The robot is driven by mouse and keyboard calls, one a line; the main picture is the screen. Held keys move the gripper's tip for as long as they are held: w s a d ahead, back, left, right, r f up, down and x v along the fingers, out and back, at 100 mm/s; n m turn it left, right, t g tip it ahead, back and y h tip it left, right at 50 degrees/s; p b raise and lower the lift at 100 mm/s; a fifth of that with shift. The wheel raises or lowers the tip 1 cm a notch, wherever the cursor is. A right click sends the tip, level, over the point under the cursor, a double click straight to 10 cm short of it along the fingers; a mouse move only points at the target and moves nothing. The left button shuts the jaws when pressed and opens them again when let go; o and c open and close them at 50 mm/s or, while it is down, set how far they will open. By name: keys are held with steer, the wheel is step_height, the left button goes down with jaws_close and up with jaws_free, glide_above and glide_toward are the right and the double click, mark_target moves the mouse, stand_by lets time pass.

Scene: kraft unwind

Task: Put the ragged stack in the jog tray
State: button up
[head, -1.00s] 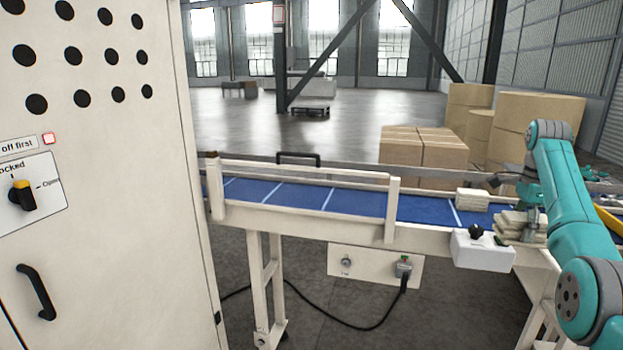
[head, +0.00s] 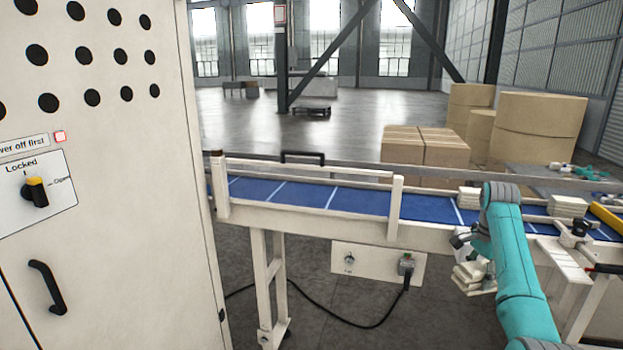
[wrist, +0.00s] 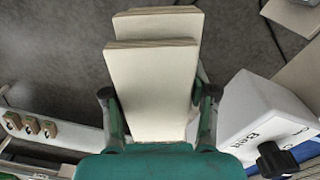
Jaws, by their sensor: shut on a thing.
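My gripper (wrist: 157,94) is shut on the ragged stack (wrist: 150,75), a few pale flat blocks lying unevenly on each other, with the upper ones offset. In the head view the stack (head: 470,278) hangs in front of the conveyor's near rail, over the floor, below my wrist. In the wrist view one finger is at each side of the stack. I cannot pick out the jog tray for certain in either view.
A white box with a black knob (wrist: 262,125) is close to the right of the stack. The blue conveyor (head: 365,200) carries a neat pale stack (head: 468,197) and another (head: 567,206) farther right. A tall cabinet (head: 110,180) stands left. Cartons (head: 425,147) stand behind.

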steer(key=s+a+f+n, duration=0.4)
steer(key=a+f, duration=0.3)
steer(key=f, duration=0.4)
steer(key=s+a+f+n, duration=0.35)
steer(key=a+f, duration=0.35)
steer(key=f, duration=0.4)
steer(key=s+a+f+n, duration=0.4)
steer(key=s+f, duration=0.3)
steer(key=s, duration=0.2)
steer(key=s+a+f+n, duration=0.4)
steer(key=s+a+f, duration=0.3)
steer(key=s, duration=0.3)
steer(key=shift+a+f+n, duration=0.3)
steer(key=shift+f+n, duration=0.05)
steer(key=shift+f, duration=0.05)
